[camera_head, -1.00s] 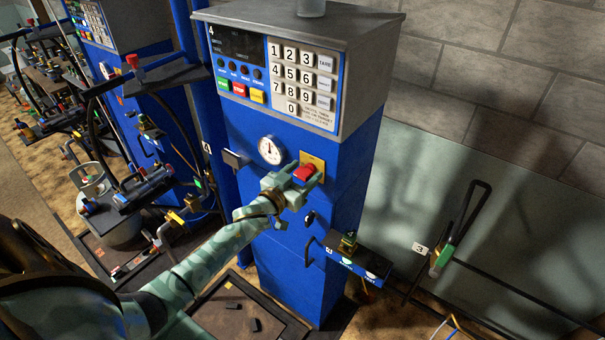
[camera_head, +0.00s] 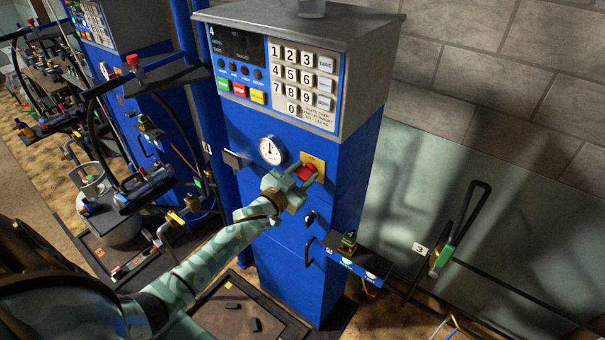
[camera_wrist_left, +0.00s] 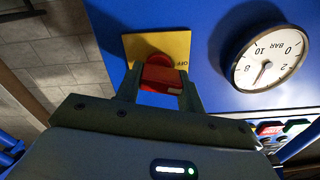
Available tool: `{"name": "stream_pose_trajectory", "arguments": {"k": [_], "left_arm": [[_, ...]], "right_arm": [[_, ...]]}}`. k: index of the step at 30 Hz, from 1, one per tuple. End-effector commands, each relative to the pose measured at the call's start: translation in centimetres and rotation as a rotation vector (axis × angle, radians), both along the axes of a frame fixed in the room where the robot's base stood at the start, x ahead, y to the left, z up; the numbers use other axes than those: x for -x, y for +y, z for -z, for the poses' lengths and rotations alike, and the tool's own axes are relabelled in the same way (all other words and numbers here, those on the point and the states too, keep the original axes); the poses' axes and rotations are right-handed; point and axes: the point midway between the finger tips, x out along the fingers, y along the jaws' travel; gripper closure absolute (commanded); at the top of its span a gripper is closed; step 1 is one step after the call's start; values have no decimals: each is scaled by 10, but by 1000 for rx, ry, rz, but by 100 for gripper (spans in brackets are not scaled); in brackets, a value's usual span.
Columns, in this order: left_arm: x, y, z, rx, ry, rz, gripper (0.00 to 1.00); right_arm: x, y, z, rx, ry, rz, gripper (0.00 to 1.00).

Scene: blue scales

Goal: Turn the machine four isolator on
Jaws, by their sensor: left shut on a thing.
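The machine four isolator is a red knob (camera_head: 305,173) on a yellow plate (camera_head: 317,161), on the blue front of the machine marked 4. My left gripper (camera_head: 306,177) is at the knob, its fingers on either side. In the left wrist view the red knob (camera_wrist_left: 161,77) sits between the fingers of my left gripper (camera_wrist_left: 160,92), which is shut on it. The yellow plate (camera_wrist_left: 178,44) reads OFF beside the knob. The fingers hide part of the knob. My right gripper is not in view.
A round pressure gauge (camera_head: 271,150) is just left of the isolator. A keypad panel (camera_head: 302,78) is above. A small shelf with a brass-coloured fitting (camera_head: 348,241) juts out below right. Another blue machine (camera_head: 150,120) with black hoses stands at the left.

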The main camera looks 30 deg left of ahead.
Motion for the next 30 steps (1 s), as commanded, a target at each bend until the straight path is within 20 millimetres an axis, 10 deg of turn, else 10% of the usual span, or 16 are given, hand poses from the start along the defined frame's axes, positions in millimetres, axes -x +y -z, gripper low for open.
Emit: {"name": "stream_pose_trajectory", "arguments": {"k": [30], "left_arm": [[0,-4,2,-954,-74,0,85]], "right_arm": [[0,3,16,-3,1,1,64]]}}
